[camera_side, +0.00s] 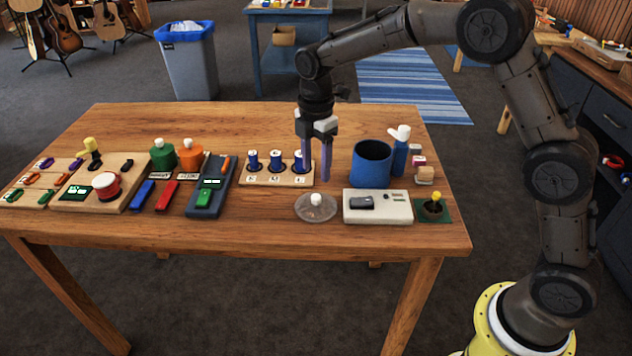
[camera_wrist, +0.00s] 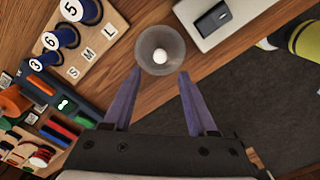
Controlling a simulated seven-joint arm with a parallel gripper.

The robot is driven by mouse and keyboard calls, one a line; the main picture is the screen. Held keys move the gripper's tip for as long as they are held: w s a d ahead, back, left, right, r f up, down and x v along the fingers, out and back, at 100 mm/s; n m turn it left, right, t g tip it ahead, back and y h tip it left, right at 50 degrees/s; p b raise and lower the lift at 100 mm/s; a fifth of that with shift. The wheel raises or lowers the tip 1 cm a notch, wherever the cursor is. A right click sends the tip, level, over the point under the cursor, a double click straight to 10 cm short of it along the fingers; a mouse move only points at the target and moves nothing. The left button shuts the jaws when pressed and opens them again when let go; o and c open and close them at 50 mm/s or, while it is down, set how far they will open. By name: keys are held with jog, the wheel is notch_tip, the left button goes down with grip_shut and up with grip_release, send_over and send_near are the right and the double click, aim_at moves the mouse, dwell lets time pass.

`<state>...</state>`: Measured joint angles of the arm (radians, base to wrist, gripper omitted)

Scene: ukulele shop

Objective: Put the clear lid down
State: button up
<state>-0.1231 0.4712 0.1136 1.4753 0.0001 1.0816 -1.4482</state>
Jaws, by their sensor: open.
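The clear lid (camera_side: 316,207) is a round see-through disc with a white knob. It lies on the wooden table, in front of the board of blue spools and left of the white switch box. In the wrist view the lid (camera_wrist: 160,51) sits just beyond the fingertips, near the table's edge. My gripper (camera_side: 318,176) points down above and behind the lid in the side view. Its two purple fingers are apart with nothing between them, and the wrist view shows the same gap between the fingertips (camera_wrist: 160,76). The lid appears clear of both fingers.
A blue cup (camera_side: 371,164) stands right of my gripper, with a white-topped blue bottle (camera_side: 399,151) beside it. The white switch box (camera_side: 378,207) is right of the lid. The spool board (camera_side: 262,179) is close on the left. Bare table lies along the front edge.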

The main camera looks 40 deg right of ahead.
jog(key=s+d+r+m+t, duration=0.35)
jog(key=s+r+m, duration=0.55)
jog(key=s+r, duration=0.6)
jog(key=s+d+f+m+t, duration=0.1)
jog(key=s+m, duration=0.3)
jog(key=s, duration=0.4)
jog(key=s+d+f+m+t, duration=0.1)
jog(key=s+f+m, duration=0.3)
jog(key=s, duration=0.4)
jog(key=shift+d+m, duration=0.2)
jog(key=shift+m, duration=0.3)
